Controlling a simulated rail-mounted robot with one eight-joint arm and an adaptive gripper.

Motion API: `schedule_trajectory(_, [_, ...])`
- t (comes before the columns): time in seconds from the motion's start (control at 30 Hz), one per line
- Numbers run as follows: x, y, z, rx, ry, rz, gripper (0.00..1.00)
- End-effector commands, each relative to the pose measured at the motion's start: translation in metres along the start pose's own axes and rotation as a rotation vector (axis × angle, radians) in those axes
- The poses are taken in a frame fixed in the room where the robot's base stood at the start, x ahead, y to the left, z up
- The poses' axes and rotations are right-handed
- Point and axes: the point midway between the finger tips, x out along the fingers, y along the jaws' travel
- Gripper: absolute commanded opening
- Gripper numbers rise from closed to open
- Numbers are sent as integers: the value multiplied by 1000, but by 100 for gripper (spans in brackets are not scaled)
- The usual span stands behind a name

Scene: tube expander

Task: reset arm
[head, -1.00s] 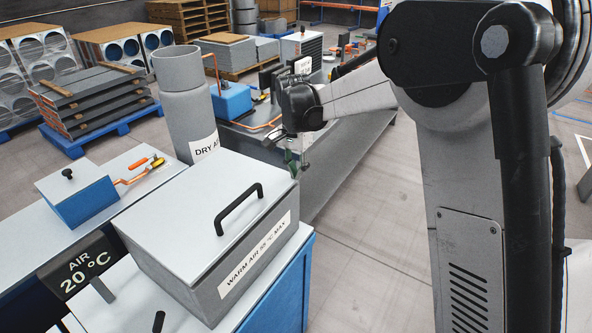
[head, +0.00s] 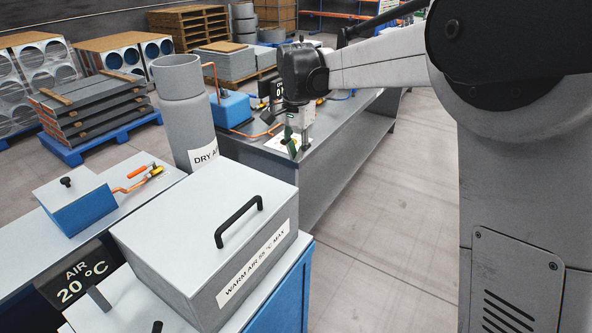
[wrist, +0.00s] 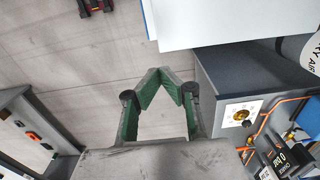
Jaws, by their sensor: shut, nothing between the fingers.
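My gripper (head: 293,150) hangs from my arm in the head view, pointing down in front of the long grey bench (head: 345,150). Its green-padded fingers also show in the wrist view (wrist: 171,76), where their tips come together with nothing between them. The gripper appears to be in the air, apart from the surfaces around it. My arm reaches in from the right of the head view.
A warm-air box (head: 205,235) with a black handle stands in front. The grey dry-air cylinder (head: 183,110) and a blue box (head: 80,205) stand left of it. Stacked panels on a blue pallet (head: 95,140) lie behind. Clear floor (head: 390,240) lies right of the bench.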

Motion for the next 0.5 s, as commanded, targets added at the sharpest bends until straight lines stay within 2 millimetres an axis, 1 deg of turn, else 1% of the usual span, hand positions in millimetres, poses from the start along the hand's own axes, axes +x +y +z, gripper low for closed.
schedule_trajectory(0.03, [-8,0,0,0,0,0,0])
schedule_trajectory(0.1, [-18,0,0,0,0,0,0])
schedule_trajectory(0.2, [-28,0,0,0,0,0,0])
schedule_trajectory(0.33, [-35,2,0,-2,2,-2,0])
schedule_trajectory(0.43, [-40,12,2,-13,10,-12,0])
schedule_trajectory(0.5, [-44,25,5,-29,23,-26,0])
